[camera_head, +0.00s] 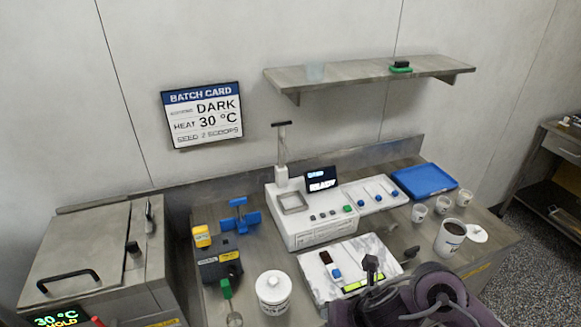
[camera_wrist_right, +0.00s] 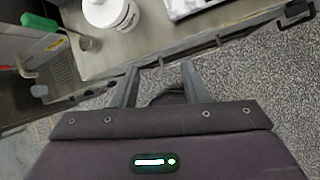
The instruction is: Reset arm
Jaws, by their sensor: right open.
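My right gripper (camera_wrist_right: 158,78) is open and empty in the right wrist view. Its two grey fingers stand apart over the speckled floor, just in front of the counter's front edge, and touch nothing visible. In the head view, purple parts of my right arm (camera_head: 432,292) show at the bottom right, in front of the counter; the fingers cannot be made out there. My left arm and left gripper are not in view.
The counter holds a white tub (camera_head: 273,292), a green-handled scoop (camera_head: 227,290), a white machine (camera_head: 312,222), a marbled slab (camera_head: 345,258), a brown-filled cup (camera_head: 452,236) and a blue tray (camera_head: 425,181). A steel cabinet (camera_head: 85,250) stands left. Open floor (camera_wrist_right: 250,75) lies before the counter.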

